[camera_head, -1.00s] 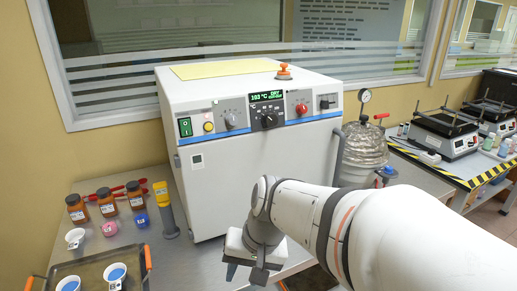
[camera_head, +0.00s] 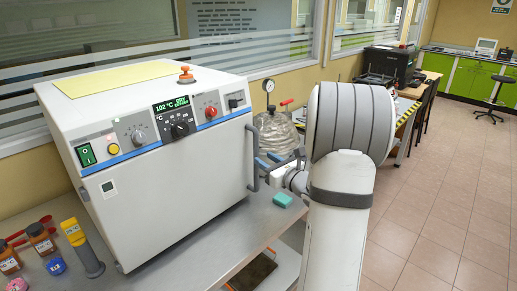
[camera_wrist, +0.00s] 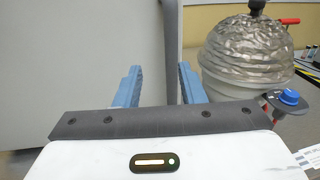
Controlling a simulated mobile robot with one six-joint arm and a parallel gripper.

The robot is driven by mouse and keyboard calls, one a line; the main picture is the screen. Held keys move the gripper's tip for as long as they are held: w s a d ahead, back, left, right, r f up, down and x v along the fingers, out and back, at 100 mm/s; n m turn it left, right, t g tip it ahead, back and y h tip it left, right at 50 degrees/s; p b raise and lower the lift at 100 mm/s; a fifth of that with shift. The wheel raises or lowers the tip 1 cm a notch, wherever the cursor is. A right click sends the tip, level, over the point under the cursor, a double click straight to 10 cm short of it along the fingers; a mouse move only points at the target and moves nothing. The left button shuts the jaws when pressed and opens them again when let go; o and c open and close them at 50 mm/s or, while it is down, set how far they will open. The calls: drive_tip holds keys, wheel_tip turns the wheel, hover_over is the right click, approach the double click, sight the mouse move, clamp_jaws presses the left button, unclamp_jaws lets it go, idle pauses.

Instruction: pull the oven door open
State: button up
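The white oven (camera_head: 150,140) stands on the bench, and its front door (camera_head: 175,200) looks shut. A dark upright handle (camera_head: 252,160) is on the door's right edge. In the wrist view the grey handle bar (camera_wrist: 172,45) stands upright between the lines of my two blue fingers, nearer the right one. My gripper (camera_head: 268,162) is at the handle's right side, fingers apart, and it also shows in the wrist view (camera_wrist: 160,70). I cannot tell whether the fingers touch the bar or how far they reach around it.
A silvery wrapped vessel (camera_head: 275,132) with a gauge stands right of the oven, close behind my gripper. A teal block (camera_head: 282,199) lies on the bench near the front edge. Brown bottles (camera_head: 40,238) and a yellow-topped tool (camera_head: 82,248) stand at the left. Open floor lies right.

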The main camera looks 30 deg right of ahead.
sight(258, 150)
drive_tip(key=shift+m+h, duration=0.4)
drive_tip(key=w+p, duration=0.1)
drive_tip(key=w, duration=0.6)
drive_tip(key=shift+w+d+f+p, duration=0.1)
drive_tip(key=shift+w+d+p, duration=0.05)
drive_tip(key=shift+w+p, duration=0.25)
drive_tip(key=shift+c, duration=0.2)
clamp_jaws()
